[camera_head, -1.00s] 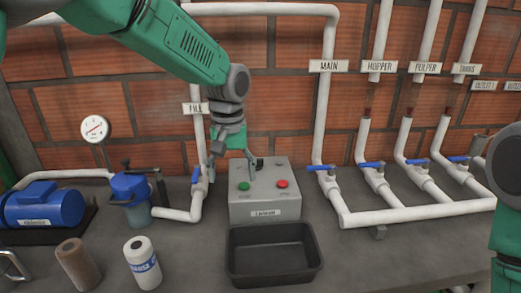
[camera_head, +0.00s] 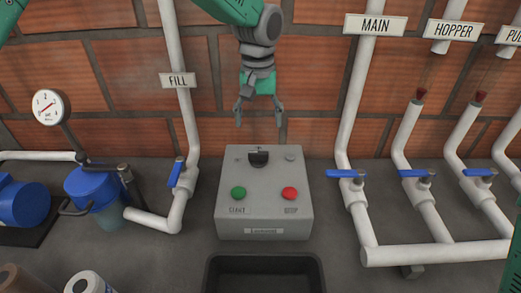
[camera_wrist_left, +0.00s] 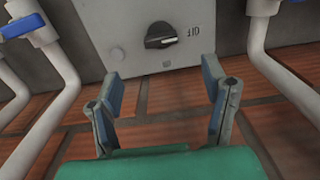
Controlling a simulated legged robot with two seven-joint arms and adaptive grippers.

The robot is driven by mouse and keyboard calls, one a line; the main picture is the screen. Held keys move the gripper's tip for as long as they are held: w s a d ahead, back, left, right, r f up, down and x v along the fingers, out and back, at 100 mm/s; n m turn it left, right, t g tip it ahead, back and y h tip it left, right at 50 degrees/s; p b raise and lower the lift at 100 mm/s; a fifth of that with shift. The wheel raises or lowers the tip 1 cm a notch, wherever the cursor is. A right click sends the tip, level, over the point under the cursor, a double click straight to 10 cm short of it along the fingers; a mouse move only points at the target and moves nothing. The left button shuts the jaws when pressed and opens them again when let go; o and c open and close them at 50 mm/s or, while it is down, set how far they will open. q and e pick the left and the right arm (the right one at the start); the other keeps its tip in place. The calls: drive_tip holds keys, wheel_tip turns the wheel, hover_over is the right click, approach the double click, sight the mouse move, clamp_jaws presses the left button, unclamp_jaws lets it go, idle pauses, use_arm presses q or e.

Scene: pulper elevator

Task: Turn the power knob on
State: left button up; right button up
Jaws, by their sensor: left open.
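The power knob (camera_head: 258,157) is a black rotary knob at the top of the grey control box (camera_head: 263,222). It also shows in the left wrist view (camera_wrist_left: 160,36), with its bar lying roughly sideways and a small printed label beside it. My left gripper (camera_head: 259,122) is open and empty above the knob in the head view, its fingers pointing down. In the left wrist view the two fingers (camera_wrist_left: 165,90) are spread apart, with the knob beyond and between them, not touched. My right gripper does not show.
The box also carries a green button (camera_head: 238,193) and a red button (camera_head: 289,193). A black tray (camera_head: 213,272) stands in front. White pipes with a blue-handled fill valve (camera_head: 175,174) and a main valve (camera_head: 345,174) flank the box. A brick wall stands behind.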

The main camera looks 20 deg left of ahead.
sight(259, 152)
use_arm(q)
wheel_tip(259, 152, down, 11)
drive_tip(key=shift+w+f, duration=0.1)
idle(0.3)
drive_tip(key=c, duration=1.2)
